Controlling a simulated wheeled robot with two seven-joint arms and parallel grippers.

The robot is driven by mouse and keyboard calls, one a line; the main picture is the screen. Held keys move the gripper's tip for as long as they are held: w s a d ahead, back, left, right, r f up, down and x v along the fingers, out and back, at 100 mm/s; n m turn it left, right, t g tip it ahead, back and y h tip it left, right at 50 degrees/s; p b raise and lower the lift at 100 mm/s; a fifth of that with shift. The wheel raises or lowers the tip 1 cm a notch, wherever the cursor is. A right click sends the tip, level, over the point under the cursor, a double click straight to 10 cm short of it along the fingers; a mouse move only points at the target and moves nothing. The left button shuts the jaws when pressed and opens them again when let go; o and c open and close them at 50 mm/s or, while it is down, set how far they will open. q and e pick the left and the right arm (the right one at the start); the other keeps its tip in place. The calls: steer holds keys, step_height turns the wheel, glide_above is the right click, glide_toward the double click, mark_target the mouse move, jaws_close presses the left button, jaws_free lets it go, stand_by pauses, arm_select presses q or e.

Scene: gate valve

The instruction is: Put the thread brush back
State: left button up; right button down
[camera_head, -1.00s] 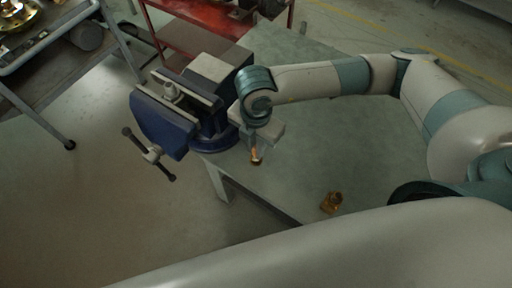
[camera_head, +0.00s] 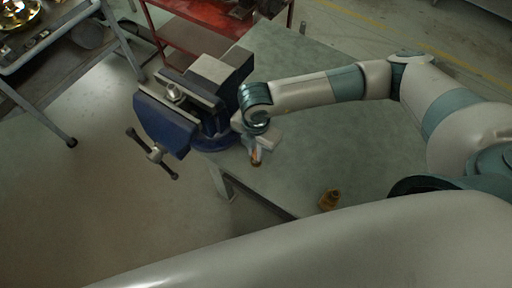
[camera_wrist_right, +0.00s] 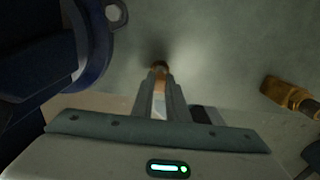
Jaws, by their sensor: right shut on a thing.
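My right gripper (camera_head: 257,151) is over the near left part of the table, beside the blue vise. It is shut on a slim, orange-brown piece with a dark end, seemingly the thread brush (camera_head: 256,161). In the right wrist view the brush (camera_wrist_right: 160,72) shows between the two fingers (camera_wrist_right: 160,92), its dark end pointing away from the gripper, close to the table top. I cannot tell whether that end touches the table. The rest of the brush is hidden by the fingers. My left gripper is not in view.
The blue vise (camera_head: 182,122) stands at the table's left corner, close to my right gripper. A small brass-coloured piece (camera_head: 329,200) is near the front edge; it also shows in the right wrist view (camera_wrist_right: 290,97). The table's middle (camera_head: 330,130) is clear. A red cart (camera_head: 190,30) stands behind.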

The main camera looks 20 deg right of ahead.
steer(key=shift+f, duration=0.1)
steer(key=c, duration=1.7)
jaws_free()
steer(key=shift+c, duration=0.2)
steer(key=shift+r, duration=0.3)
step_height(320, 180, up, 12)
steer(key=b, duration=0.4)
steer(key=shift+b, duration=0.3)
